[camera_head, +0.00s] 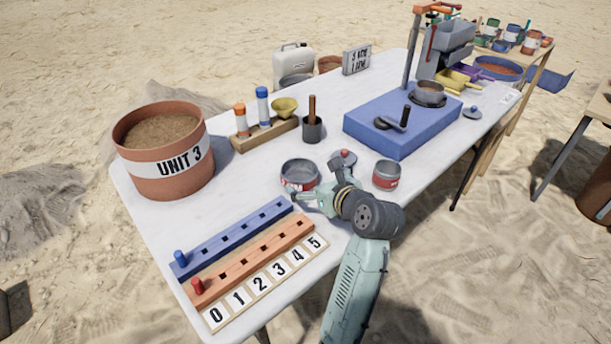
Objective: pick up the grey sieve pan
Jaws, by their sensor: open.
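A round grey pan (299,168) with a red label stands open-topped on the white table, just beyond my gripper. A second, smaller grey container (386,174) with a red label stands to the right. I cannot tell for certain which of them is the sieve pan. My gripper (306,193) is open and low over the table, at the near side of the left pan. It hides part of that pan's near right wall. I cannot tell whether the fingers touch it.
A red-knobbed lid (345,157) lies behind my gripper. Two peg rails (245,250) and number tiles (270,283) lie at the near left. A sand-filled bucket (165,178), a bottle rack (262,134), a mortar (312,129) and a blue block (403,128) stand around the table.

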